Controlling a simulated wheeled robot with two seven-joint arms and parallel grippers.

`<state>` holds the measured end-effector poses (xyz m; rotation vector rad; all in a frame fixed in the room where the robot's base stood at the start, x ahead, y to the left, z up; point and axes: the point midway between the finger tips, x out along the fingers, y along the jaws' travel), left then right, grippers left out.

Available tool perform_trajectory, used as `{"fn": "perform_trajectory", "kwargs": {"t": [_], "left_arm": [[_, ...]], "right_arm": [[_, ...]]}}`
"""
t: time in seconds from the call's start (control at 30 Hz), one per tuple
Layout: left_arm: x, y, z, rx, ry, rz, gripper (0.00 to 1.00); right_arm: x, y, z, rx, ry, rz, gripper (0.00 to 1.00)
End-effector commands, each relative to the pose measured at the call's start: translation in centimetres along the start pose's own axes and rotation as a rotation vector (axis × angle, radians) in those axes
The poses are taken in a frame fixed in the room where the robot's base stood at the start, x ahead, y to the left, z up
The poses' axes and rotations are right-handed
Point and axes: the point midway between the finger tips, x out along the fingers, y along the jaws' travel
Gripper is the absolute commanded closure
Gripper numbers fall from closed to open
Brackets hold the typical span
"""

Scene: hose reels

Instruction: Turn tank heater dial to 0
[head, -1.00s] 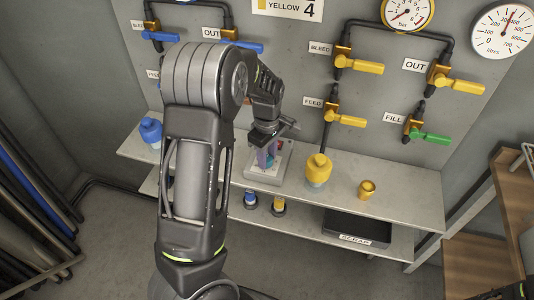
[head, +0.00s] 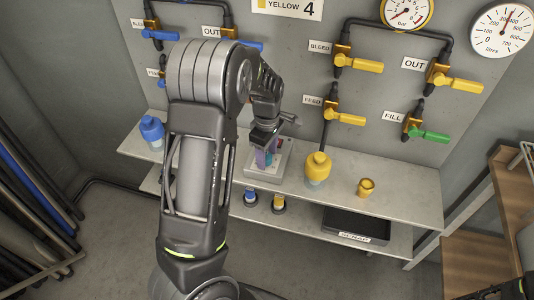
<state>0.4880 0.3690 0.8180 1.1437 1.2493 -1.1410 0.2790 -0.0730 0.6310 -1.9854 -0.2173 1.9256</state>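A light grey box (head: 283,163), which seems to be the heater control, sits on the upper shelf below the panel. My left gripper (head: 264,160) reaches down over this box from above, its purple and teal finger parts at the box's top. The gripper covers the box's middle, so the dial, its pointer and its marks cannot be made out. I cannot tell whether the fingers are apart or closed on a dial. Dark parts at the bottom right corner seem to belong to my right arm; its fingers cannot be made out.
A blue-capped bottle (head: 152,131), a yellow-capped bottle (head: 317,168) and a small brass-coloured cup (head: 366,188) stand on the shelf (head: 405,190). Yellow valve handles (head: 358,64) and a green handle (head: 432,137) stick out from the panel. A black scrap tray (head: 356,226) is below.

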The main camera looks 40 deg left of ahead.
Motion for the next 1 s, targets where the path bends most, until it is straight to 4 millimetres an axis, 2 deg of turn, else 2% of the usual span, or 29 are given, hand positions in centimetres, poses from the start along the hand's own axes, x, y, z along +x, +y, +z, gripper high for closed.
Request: {"fn": "perform_trajectory", "kwargs": {"t": [0.37, 0.47, 0.8, 1.0], "left_arm": [[-0.4, 0.0, 0.0, 0.002, 0.000, 0.000, 0.45], [-1.3, 0.0, 0.1, 0.002, -0.001, 0.001, 0.45], [-6.6, 0.1, 0.0, 0.002, 0.000, 0.003, 0.45], [-7.8, 0.0, 0.0, 0.001, 0.000, -0.001, 0.45]], "right_arm": [[0.0, 0.0, 0.0, 0.000, 0.000, 0.000, 1.00], [0.1, 0.0, 0.0, 0.000, 0.000, 0.000, 1.00], [0.3, 0.1, 0.0, 0.000, 0.000, 0.000, 1.00], [0.3, 0.1, 0.0, 0.000, 0.000, 0.000, 1.00]]}}
